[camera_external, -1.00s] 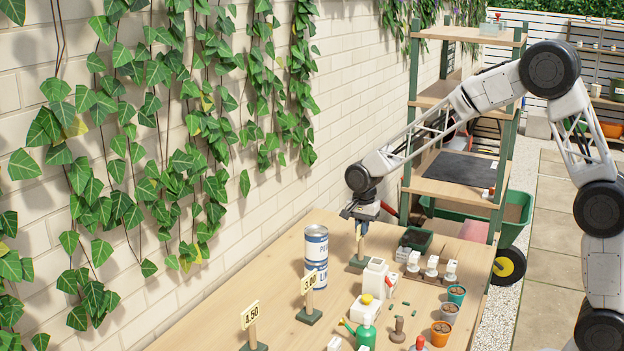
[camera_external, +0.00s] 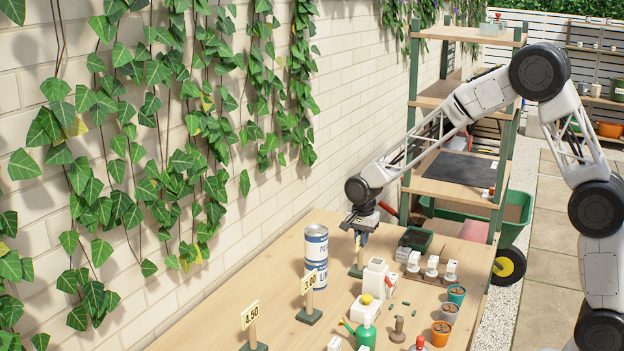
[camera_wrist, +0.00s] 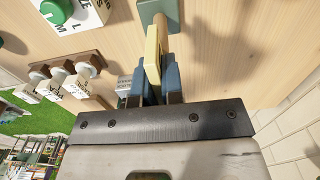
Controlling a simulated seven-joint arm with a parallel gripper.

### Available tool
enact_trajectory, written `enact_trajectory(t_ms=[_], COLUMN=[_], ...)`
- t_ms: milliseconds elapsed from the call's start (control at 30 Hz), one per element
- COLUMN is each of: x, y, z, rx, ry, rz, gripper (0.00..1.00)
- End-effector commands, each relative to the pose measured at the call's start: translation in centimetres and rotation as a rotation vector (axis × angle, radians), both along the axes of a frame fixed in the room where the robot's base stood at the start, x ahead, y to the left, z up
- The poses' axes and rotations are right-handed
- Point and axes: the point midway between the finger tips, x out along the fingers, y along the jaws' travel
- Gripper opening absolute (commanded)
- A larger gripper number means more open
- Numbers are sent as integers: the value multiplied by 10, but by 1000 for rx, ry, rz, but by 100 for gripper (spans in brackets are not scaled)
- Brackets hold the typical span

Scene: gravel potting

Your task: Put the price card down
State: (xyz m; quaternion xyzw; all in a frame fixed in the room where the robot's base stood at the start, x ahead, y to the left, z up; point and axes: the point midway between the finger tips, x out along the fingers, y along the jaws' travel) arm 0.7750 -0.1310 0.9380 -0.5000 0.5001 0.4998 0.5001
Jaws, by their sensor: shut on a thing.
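My gripper (camera_external: 361,236) is at the far end of the table, pointing down. Its blue fingers are shut on a pale yellow price card (camera_wrist: 153,48), which also shows in the external view (camera_external: 359,257) below the fingers. The card's post runs to a green base (camera_wrist: 149,9) over the wooden tabletop (camera_wrist: 215,50). I cannot tell whether the base touches the wood. The card's printed face is hidden. Two other price cards stand upright nearer the camera: 3.80 (camera_external: 309,291) and 4.50 (camera_external: 251,322).
A tall can (camera_external: 316,255) stands by the wall, left of my gripper. Small pots (camera_external: 441,331) line the right edge. A shelf unit (camera_external: 460,170) rises behind.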

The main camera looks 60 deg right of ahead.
Motion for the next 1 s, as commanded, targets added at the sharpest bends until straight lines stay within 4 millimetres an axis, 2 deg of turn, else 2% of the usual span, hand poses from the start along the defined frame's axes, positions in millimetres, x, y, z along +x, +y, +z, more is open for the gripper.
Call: enact_trajectory(t_ms=[33, 100, 233, 667, 867, 1000], x=[0, 0, 0, 0, 0, 0], y=[0, 0, 0, 0, 0, 0], z=[-1, -1, -1, 3, 20, 39], rx=[0, 0, 0, 0, 0, 0], ry=[0, 0, 0, 0, -1, -1], rz=[0, 0, 0, 0, 0, 0], gripper=[0, 16, 34, 34, 34, 34])
